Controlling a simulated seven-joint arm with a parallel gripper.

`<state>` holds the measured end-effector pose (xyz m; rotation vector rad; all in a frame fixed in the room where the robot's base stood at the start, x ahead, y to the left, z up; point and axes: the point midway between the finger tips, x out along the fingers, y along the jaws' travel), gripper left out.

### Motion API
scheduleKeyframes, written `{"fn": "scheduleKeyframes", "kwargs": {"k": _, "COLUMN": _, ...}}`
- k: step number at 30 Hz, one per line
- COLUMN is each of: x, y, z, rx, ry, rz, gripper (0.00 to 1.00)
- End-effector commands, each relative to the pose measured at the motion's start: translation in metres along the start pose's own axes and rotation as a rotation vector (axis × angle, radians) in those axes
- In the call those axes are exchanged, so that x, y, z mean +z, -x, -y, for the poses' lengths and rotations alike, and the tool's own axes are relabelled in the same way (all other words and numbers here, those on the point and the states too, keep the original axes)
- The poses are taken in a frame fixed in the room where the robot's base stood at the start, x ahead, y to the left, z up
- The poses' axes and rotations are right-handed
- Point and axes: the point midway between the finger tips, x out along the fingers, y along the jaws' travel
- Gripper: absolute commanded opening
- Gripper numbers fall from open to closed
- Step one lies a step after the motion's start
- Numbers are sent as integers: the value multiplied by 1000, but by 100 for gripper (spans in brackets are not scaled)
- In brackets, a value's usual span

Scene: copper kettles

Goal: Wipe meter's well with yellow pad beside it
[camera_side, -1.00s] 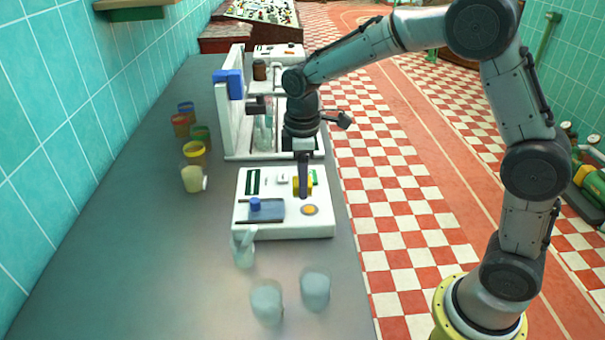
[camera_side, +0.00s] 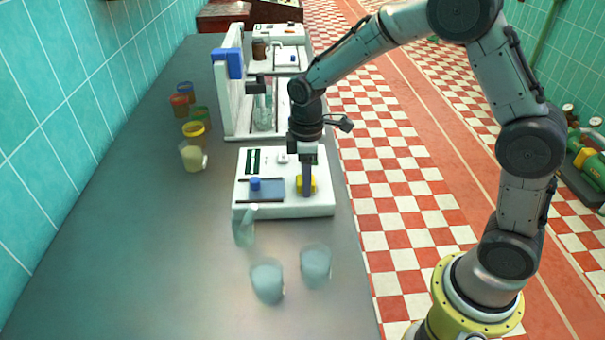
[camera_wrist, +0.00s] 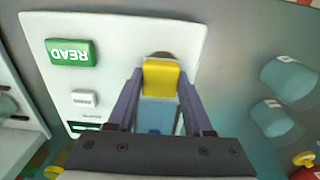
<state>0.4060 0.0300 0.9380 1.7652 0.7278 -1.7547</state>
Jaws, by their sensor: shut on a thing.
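The white meter (camera_side: 285,210) lies flat on the grey bench, with a dark sliding lid and blue knob (camera_side: 255,184) on its left part. My gripper (camera_side: 307,192) points down over its right part, shut on the yellow pad (camera_side: 313,184). In the wrist view the pad (camera_wrist: 161,78) sits between my two fingertips. The pad is low over the well, which it mostly hides; a dark curved edge (camera_wrist: 162,55) shows just past it. I cannot tell whether the pad touches the well.
A green READ button (camera_wrist: 70,52) is on the meter. A white stand with a blue clamp (camera_side: 234,64) rises behind it. Two cloudy cups (camera_side: 267,281) (camera_side: 315,266) and a clear vessel (camera_side: 244,228) stand in front. Several coloured jars (camera_side: 195,132) stand at left. The front-left bench is clear.

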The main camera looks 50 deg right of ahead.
Motion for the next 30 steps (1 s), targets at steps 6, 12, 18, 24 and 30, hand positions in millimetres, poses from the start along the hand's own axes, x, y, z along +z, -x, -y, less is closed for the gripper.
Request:
{"fn": "scheduleKeyframes", "kwargs": {"k": 6, "x": 17, "y": -2, "z": 1, "rx": -6, "ry": 0, "rz": 9, "gripper": 0}}
{"fn": "scheduleKeyframes", "kwargs": {"k": 12, "x": 24, "y": -2, "z": 1, "rx": -7, "ry": 1, "rz": 10, "gripper": 0}}
{"fn": "scheduleKeyframes", "kwargs": {"k": 18, "x": 10, "y": -3, "z": 1, "rx": -6, "ry": 2, "rz": 9, "gripper": 0}}
{"fn": "scheduleKeyframes", "kwargs": {"k": 24, "x": -3, "y": -2, "z": 1, "rx": -5, "ry": 2, "rz": 6, "gripper": 0}}
{"fn": "scheduleKeyframes", "kwargs": {"k": 30, "x": -1, "y": -2, "z": 1, "rx": -4, "ry": -1, "rz": 6, "gripper": 0}}
